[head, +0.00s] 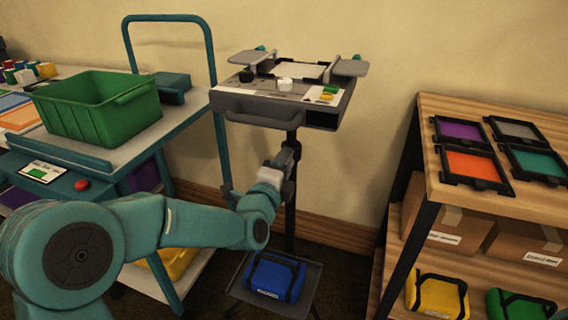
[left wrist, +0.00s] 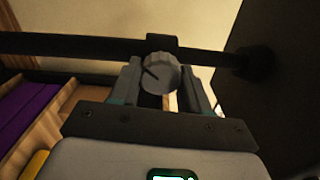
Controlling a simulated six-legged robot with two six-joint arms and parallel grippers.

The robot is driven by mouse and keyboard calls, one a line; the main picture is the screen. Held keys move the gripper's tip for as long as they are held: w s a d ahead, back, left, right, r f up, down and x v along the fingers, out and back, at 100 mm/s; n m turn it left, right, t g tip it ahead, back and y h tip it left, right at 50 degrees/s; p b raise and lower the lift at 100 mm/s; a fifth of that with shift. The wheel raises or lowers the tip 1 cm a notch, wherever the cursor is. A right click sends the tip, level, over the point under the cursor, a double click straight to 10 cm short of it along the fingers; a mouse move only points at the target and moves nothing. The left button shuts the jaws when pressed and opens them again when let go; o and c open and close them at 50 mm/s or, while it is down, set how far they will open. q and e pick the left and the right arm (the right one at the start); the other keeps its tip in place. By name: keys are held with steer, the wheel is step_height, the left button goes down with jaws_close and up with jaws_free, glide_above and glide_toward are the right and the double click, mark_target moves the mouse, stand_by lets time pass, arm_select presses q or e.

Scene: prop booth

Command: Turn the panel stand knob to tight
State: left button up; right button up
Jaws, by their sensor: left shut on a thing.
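The panel stand (head: 290,218) is a dark upright pole carrying a grey panel head (head: 262,113). Its knob (left wrist: 163,73) shows in the left wrist view as a ribbed grey dial with a dark pointer line, in front of the dark pole (left wrist: 75,45), which runs across that picture. My left gripper (head: 288,158) is at the pole just below the panel head, and its fingers (left wrist: 161,88) are shut on the knob from both sides. The knob is hidden in the head view. No tight marking is readable. My right gripper is in neither view.
A teal cart (head: 160,150) with a green bin (head: 98,112) stands left. A wooden shelf (head: 465,198) with coloured panels (head: 470,164) stands right. A blue bag (head: 273,277) sits on a low tray at the pole's foot. The wall is behind.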

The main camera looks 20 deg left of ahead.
arm_select(q)
steer(key=shift+m, duration=0.6)
steer(key=o, duration=1)
steer(key=s+b, duration=0.3)
steer(key=s, duration=1.3)
steer(key=shift+s+a+b, duration=0.15)
steer(key=shift+a+b, duration=0.15)
steer(key=shift+b, duration=0.05)
